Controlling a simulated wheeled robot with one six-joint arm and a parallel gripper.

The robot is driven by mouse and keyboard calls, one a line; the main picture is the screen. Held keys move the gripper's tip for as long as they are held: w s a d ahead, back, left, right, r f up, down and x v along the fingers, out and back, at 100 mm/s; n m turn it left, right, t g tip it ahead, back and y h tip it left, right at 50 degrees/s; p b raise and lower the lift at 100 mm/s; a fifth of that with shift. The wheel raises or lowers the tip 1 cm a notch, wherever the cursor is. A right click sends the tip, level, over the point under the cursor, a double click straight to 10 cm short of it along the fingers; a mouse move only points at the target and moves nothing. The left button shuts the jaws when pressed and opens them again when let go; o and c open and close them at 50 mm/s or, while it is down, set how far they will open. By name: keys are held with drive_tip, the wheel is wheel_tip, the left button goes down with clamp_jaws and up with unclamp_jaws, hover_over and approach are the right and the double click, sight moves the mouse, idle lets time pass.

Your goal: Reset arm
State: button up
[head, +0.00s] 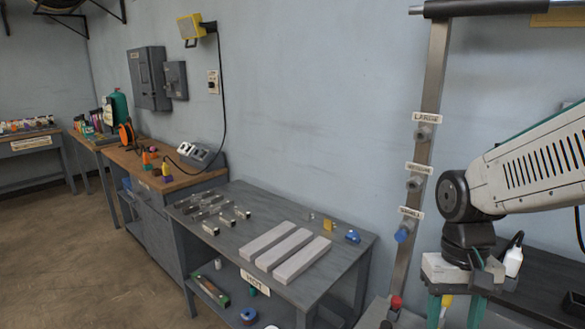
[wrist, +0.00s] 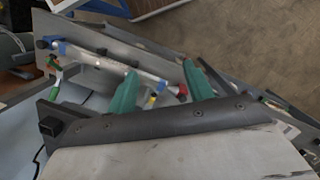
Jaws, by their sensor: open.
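My gripper (head: 455,308) hangs from my arm at the right of the head view, pointing down, with its two green fingers apart. It also shows in the wrist view (wrist: 162,80), where the green fingers stand open. No object is clearly held between them. A grey surface with a metal rod (wrist: 145,72) and small coloured parts lies beyond the fingers. A red part (wrist: 182,90) shows near one finger.
A grey table (head: 345,250) holds three pale bars (head: 292,257), several small metal parts and a blue part (head: 353,236). A wooden-topped bench (head: 125,160) stands behind it. A dark table (head: 540,285) is at the right, with a white bottle (head: 513,262). Open floor lies at the left.

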drive_tip(key=s+r+n+t, duration=0.1)
drive_tip(key=s+r+t, duration=0.2)
drive_tip(key=s+r, duration=0.5)
drive_tip(key=shift+s+t, duration=0.3)
drive_tip(key=shift+s, duration=0.7)
drive_tip(key=shift+d, duration=0.1)
drive_tip(key=shift+c, duration=0.3)
